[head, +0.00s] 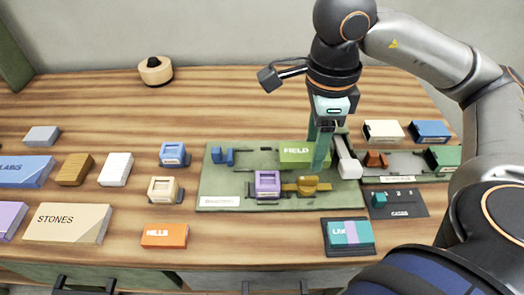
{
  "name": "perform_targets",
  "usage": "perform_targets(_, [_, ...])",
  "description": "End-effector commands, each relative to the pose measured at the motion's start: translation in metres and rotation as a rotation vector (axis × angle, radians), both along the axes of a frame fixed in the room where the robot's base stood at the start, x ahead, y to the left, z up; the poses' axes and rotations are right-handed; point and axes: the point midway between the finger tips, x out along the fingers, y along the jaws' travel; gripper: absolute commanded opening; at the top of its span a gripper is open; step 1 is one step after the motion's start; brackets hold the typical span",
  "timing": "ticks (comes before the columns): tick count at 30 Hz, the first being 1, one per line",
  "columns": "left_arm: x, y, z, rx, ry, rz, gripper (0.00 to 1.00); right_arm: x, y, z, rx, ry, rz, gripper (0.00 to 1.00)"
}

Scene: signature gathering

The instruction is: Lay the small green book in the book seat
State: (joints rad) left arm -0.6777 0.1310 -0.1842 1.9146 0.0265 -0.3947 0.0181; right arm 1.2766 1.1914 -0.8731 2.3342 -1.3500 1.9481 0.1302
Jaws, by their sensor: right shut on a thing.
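The small green book (296,149), lettered FIELD, is at the back middle of the green board (222,187). My right gripper (319,150) comes down from above at the book's right end and is shut on it; its teal fingers hide part of that end. The book looks level and low over the board. I cannot tell whether it rests on the board or is just above it. The book seat is not clearly visible; the book and gripper may cover it. My left gripper is not in view.
The board also holds a blue bracket (223,155), a purple block (267,184), a yellow piece (307,185) and a white bar (347,160). A second board with a darker green block (443,157) stands at right. An orange HILLS book (164,236) lies in front.

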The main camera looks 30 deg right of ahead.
Motion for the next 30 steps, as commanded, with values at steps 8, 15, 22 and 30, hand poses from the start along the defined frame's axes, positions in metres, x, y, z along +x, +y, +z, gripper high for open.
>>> perform_targets(8, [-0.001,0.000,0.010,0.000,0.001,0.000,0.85,0.068,0.007,-0.029,0.002,0.005,0.001,0.00])
perform_targets(15, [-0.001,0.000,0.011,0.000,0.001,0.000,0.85,0.105,0.009,-0.071,0.000,0.004,0.003,0.00])
perform_targets(22, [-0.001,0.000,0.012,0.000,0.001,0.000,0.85,0.118,0.010,-0.087,0.000,0.001,0.004,0.00])
perform_targets(30, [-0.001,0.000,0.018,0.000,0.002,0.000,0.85,0.122,0.010,-0.121,-0.002,0.003,0.004,0.00])
